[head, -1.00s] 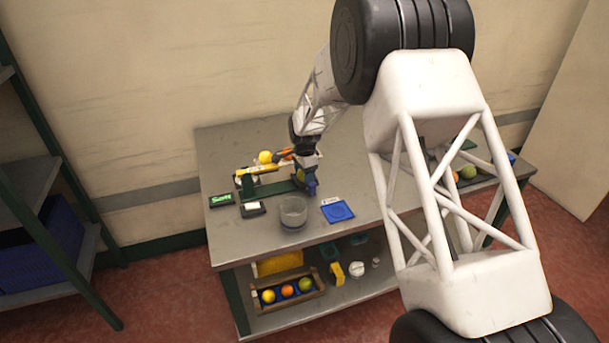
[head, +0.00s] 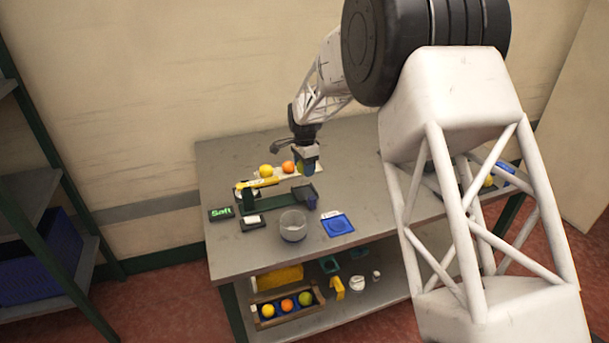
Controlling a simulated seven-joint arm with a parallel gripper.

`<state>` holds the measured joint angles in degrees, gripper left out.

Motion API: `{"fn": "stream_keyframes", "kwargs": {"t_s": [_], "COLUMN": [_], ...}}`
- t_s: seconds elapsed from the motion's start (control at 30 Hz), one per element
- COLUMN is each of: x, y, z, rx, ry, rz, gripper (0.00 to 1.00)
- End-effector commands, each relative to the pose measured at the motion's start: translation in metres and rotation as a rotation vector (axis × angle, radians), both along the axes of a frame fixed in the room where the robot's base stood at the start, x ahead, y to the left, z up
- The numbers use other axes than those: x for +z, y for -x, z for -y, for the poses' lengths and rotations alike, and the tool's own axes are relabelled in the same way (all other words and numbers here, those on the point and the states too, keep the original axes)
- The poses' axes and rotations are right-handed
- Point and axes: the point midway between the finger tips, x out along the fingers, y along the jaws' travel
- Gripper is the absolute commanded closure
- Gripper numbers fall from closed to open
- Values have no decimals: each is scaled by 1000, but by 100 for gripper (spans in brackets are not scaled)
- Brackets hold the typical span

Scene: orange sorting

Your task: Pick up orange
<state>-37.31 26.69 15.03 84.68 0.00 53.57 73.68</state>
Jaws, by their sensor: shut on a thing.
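An orange (head: 288,167) lies at the back of the bench on a pale tray (head: 281,176), to the right of a yellow fruit (head: 266,171). My gripper (head: 307,172) points down just right of this orange, above the bench. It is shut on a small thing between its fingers. That thing is mostly hidden and looks dark with a yellow-green patch; I cannot tell what it is. Another orange (head: 287,305) sits in a wooden crate on the lower shelf, between a yellow and a green fruit.
My arm covers the right of the bench.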

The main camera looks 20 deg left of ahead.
Motion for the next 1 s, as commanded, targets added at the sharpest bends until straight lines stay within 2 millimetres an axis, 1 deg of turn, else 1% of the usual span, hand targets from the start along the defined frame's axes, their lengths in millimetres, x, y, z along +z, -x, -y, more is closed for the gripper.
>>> {"fn": "stream_keyframes", "kwargs": {"t_s": [0.1,0.2,1.0], "x": [8,11,10], "y": [0,0,0], "z": [0,0,0], "rx": [0,0,0], "ry": [0,0,0], "rz": [0,0,0], "gripper": [70,70,70]}}
